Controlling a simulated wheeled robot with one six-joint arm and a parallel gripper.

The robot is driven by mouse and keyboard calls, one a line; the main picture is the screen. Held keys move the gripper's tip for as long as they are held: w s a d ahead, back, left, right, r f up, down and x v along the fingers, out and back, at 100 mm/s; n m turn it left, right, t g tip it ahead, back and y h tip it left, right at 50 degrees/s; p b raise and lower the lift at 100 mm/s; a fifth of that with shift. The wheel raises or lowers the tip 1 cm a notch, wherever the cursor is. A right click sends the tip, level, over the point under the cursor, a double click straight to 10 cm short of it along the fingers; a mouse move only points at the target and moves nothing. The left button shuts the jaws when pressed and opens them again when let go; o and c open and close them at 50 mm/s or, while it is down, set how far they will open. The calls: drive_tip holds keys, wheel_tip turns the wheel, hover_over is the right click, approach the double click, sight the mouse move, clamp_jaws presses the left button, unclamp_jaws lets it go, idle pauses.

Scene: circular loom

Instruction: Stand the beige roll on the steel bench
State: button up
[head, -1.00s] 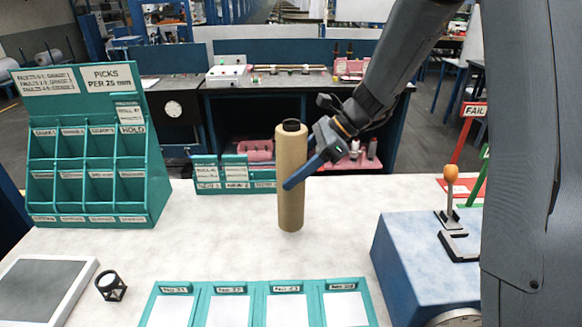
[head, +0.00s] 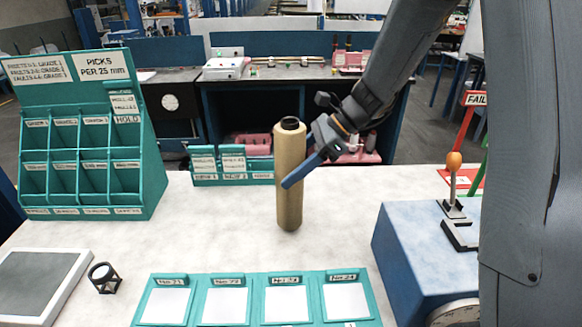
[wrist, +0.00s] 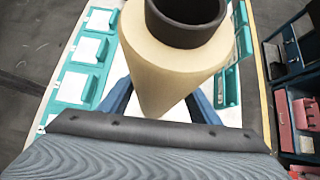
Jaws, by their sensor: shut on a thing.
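The beige roll (head: 290,160) is an upright tube with a dark core at its top, near the middle of the head view. My gripper (head: 290,182) is shut on its side, with one blue finger across the front. In the wrist view the roll (wrist: 168,75) stands between the two blue fingers, its dark hollow core towards the camera. The roll's lower end shows against the pale tabletop (head: 225,240); I cannot tell whether it touches. A grey-topped bench with dark blue sides (head: 300,86) stands behind the pale table and seems to be the steel bench.
A teal pigeonhole rack (head: 85,150) stands at the left, with a low teal holder (head: 232,166) behind the roll. Teal card frames (head: 255,298) lie in front. A blue box with a lever (head: 415,255) is at the right. The bench top holds a white device (head: 224,68) and other small items.

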drive_tip(key=o, duration=1.9)
drive_tip(key=shift+o, duration=0.2)
drive_tip(key=shift+f, duration=0.1)
drive_tip(key=shift+d, duration=0.1)
drive_tip(key=b+v, duration=0.2)
drive_tip(key=v, duration=0.5)
drive_tip(key=shift+d+r, duration=0.25)
drive_tip(key=shift+r, duration=0.1)
